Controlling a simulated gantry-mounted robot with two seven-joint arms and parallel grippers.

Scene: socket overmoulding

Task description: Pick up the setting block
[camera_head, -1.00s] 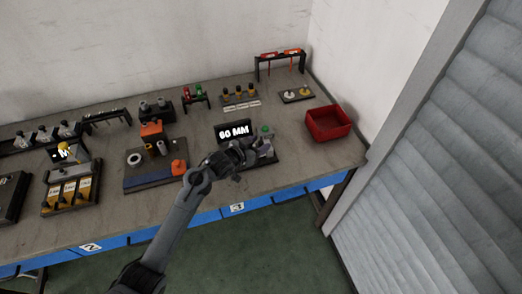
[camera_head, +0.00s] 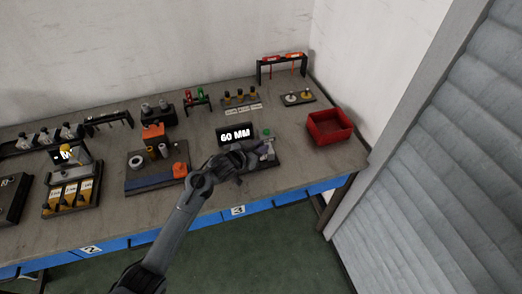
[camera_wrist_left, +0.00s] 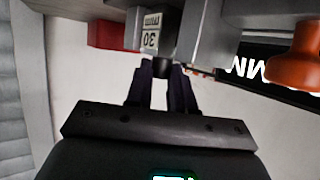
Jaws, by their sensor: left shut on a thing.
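The setting block appears to be the pale grey block with a "30" label (camera_wrist_left: 151,38), seen upside down in the left wrist view. A short dark piece (camera_wrist_left: 163,69) sits at its near end. My left gripper (camera_wrist_left: 163,78) is shut on this dark end, its two dark fingers on either side. In the head view my left gripper (camera_head: 257,149) is over the small station in front of the "60 MM" sign (camera_head: 236,134), and it partly hides the grey parts there. I cannot tell whether the block touches its base. My right gripper is not in view.
A red bin (camera_head: 329,126) stands to the right on the bench. A green-topped part (camera_head: 267,132) is close by the gripper. An orange knob (camera_wrist_left: 294,55) is near in the wrist view. A blue-edged tray (camera_head: 150,178) lies to the left. Bare bench separates the stations.

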